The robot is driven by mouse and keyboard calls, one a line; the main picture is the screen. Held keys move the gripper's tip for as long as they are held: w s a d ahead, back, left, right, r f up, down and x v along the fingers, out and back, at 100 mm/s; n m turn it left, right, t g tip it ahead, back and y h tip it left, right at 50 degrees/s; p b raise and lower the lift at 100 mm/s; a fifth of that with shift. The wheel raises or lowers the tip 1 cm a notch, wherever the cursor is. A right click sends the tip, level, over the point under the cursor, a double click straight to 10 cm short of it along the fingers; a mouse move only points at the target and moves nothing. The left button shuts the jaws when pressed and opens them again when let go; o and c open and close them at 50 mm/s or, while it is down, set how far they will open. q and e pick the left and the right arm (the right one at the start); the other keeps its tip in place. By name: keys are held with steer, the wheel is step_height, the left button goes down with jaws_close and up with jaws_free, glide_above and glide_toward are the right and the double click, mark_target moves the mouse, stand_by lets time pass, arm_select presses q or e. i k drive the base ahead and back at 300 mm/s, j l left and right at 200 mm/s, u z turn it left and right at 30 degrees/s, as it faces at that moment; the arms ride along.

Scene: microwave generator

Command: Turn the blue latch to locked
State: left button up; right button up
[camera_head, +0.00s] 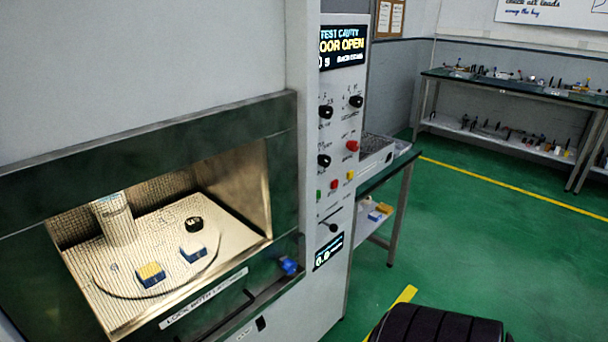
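The blue latch (289,267) is a small blue knob at the lower right of the test cavity's front. It sits by the right end of a dark bar below the window, near a white label (204,298) whose text seems to begin "LOCK WITH". The display (342,46) on the control panel reads "TEST CAVITY", "DOOR OPEN". The dark green door frame (150,135) surrounds a window with a fine mesh look; I cannot tell whether it sits fully flush. Neither of my grippers is in view, and nothing is seen touching the latch.
Inside the lit cavity, a round plate (135,275) carries small blocks, a black round piece (194,224) and a pale cylinder (115,219). The control panel (338,150) has several knobs and buttons. A side table (385,170) stands behind it.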

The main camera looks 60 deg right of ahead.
mark_target(288, 266)
steer(key=l+z, duration=0.25)
steer(key=z, duration=0.2)
steer(key=l+z, duration=0.2)
steer(key=z, duration=0.25)
steer(key=i+l+z, duration=0.15)
steer(key=z, duration=0.3)
steer(key=l, duration=0.2)
steer(key=i+j+z, duration=0.2)
steer(key=j, duration=0.15)
